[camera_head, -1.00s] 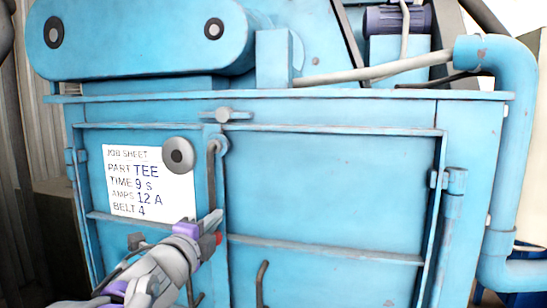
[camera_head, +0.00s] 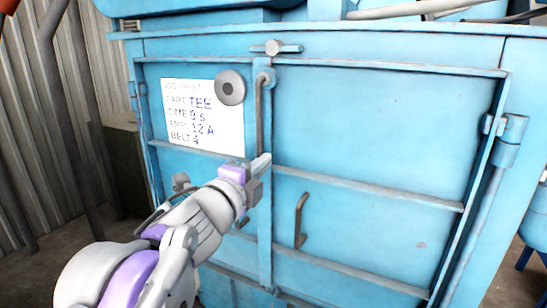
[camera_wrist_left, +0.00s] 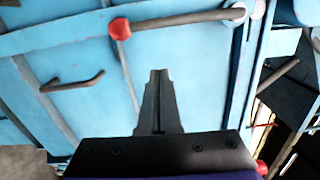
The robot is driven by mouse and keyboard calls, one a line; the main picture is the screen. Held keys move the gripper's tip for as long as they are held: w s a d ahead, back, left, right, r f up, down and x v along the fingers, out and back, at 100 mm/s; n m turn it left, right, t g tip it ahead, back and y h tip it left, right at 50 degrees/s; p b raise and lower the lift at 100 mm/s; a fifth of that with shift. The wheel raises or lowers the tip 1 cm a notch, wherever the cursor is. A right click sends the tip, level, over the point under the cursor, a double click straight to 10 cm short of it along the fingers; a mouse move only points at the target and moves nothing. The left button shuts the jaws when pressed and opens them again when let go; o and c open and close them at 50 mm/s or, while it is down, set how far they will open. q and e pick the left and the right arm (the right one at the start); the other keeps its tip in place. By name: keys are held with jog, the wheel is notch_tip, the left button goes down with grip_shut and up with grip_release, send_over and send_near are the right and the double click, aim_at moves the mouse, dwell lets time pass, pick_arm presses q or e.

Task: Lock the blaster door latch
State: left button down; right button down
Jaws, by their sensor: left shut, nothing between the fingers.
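The blaster door (camera_head: 365,140) is blue and appears closed, with two leaves meeting at an upright seam. The latch lever (camera_head: 259,108) is a grey bar hanging down along the seam from a blue pivot. In the left wrist view the latch lever (camera_wrist_left: 185,20) runs to a red knob (camera_wrist_left: 121,29); the knob is hidden in the head view. My left gripper (camera_head: 262,163) is at the lever's lower end, seen against the door. In the left wrist view its fingers (camera_wrist_left: 157,75) are shut and empty, with the lever beyond the tips; I cannot tell if they touch it.
A white job sheet (camera_head: 205,135) with a round grey magnet (camera_head: 230,87) is on the left leaf. A curved grey handle (camera_head: 300,220) sticks out below the latch on the right leaf. A small grey fitting (camera_head: 275,47) sits above the door. Hinges (camera_head: 507,130) are at the right edge.

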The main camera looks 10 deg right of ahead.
pick_arm(q)
jog(key=v, duration=0.4)
